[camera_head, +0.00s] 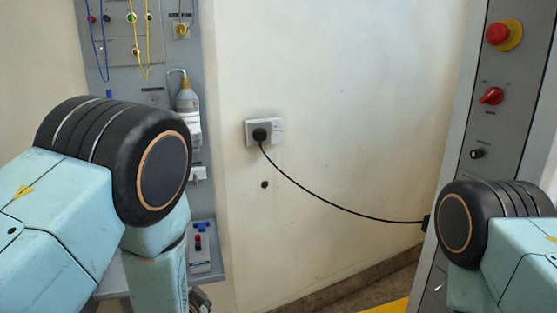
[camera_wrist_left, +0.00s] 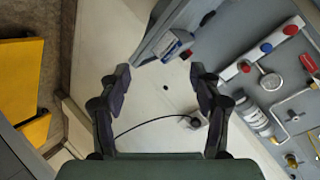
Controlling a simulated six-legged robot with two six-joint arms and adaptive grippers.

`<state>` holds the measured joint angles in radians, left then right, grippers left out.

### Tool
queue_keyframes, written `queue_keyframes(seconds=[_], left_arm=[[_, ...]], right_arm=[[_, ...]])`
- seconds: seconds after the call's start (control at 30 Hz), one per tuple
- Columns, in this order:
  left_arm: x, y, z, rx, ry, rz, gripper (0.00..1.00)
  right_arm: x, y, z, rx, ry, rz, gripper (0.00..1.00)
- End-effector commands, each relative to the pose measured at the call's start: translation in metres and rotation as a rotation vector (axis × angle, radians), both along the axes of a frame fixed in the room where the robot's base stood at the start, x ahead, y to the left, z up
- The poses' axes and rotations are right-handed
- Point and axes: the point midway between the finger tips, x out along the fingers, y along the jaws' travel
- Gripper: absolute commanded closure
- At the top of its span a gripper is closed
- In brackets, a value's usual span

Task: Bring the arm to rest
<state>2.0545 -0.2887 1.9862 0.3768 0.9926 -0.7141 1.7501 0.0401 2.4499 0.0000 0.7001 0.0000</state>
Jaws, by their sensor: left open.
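My left arm (camera_head: 55,225) comes in from the left in the head view, its forearm hanging down past the dark joint. A small dark part of my left gripper (camera_head: 200,299) shows at the bottom edge there. In the left wrist view my left gripper (camera_wrist_left: 160,80) is open, its two fingers wide apart with nothing between them. It points toward the pale wall and the grey panel. My right arm (camera_head: 510,250) shows at the right edge of the head view. Its gripper is out of view.
A grey panel (camera_head: 150,70) with a bottle (camera_head: 187,103) stands at the left. A wall socket (camera_head: 263,132) holds a plug; its black cable (camera_head: 335,205) runs right to a control column (camera_head: 480,110) with a red emergency button (camera_head: 498,33).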

Motion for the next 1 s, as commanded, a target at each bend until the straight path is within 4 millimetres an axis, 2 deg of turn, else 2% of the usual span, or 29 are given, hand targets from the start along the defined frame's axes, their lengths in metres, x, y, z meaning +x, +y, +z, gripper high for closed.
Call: queue_keyframes(seconds=[0.03,0.1,0.17,0.3,0.37,0.4,0.5,0.6,0.73,0.83,1.0], left_arm=[[-0.027,0.007,-0.025,-0.083,0.086,0.041,0.36],[-0.063,0.014,-0.054,-0.190,0.193,0.105,0.36],[-0.096,0.019,-0.076,-0.270,0.285,0.163,0.36],[-0.179,0.027,-0.117,-0.419,0.496,0.316,0.36],[-0.217,0.029,-0.129,-0.468,0.585,0.384,0.36],[-0.242,0.030,-0.136,-0.494,0.643,0.427,0.36],[-0.301,0.031,-0.146,-0.539,0.778,0.517,0.36],[-0.347,0.031,-0.150,-0.553,0.882,0.561,0.36],[-0.382,0.032,-0.154,-0.564,0.952,0.610,0.36],[-0.390,0.033,-0.157,-0.566,0.966,0.626,0.36],[-0.390,0.033,-0.157,-0.566,0.967,0.625,0.36]], right_arm=[[0.000,0.000,0.000,0.000,0.000,0.000,0.67],[0.000,0.000,0.000,0.000,0.000,0.000,0.67],[0.000,0.000,0.000,0.000,0.000,0.000,0.67],[0.000,0.000,0.000,0.000,0.000,0.000,0.67],[0.000,0.000,0.000,0.000,0.000,0.000,0.67],[0.000,0.000,0.000,0.000,0.000,0.000,0.67],[0.000,0.000,0.000,0.000,0.000,0.000,0.67],[0.000,0.000,0.000,0.000,0.000,0.000,0.67],[0.000,0.000,0.000,0.000,0.000,0.000,0.67],[0.000,0.000,0.000,0.000,0.000,0.000,0.67],[0.000,0.000,0.000,0.000,0.000,0.000,0.67]])
